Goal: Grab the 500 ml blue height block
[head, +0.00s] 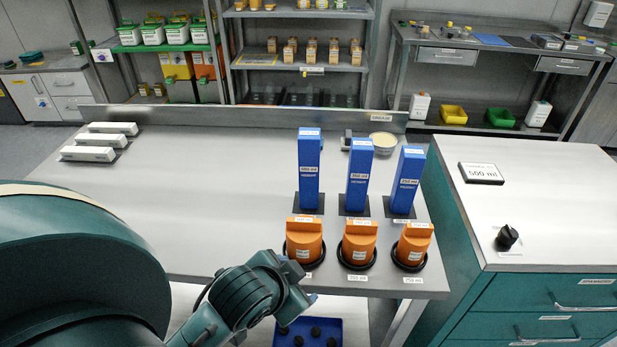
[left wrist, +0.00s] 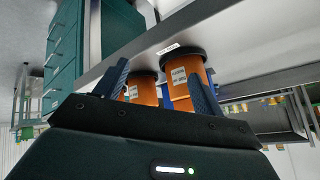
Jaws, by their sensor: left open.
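Three blue height blocks stand upright in a row on dark square bases at the right of the table. The leftmost and tallest, which I take as the 500 ml blue height block (head: 309,172), has a small label on top. The middle block (head: 358,178) and the right block (head: 405,182) are shorter. My left gripper (head: 301,285) is low at the table's front edge, in front of the orange pieces and well short of the blue blocks. In the left wrist view its fingers (left wrist: 158,70) are apart with nothing held. My right gripper is not in view.
Three orange pieces on black round bases, including the left one (head: 304,243), stand between my left gripper and the blue blocks. A round bowl (head: 383,142) sits behind them. White boxes (head: 88,153) lie at the table's far left. The table's middle is clear. A teal cabinet (head: 535,225) stands right.

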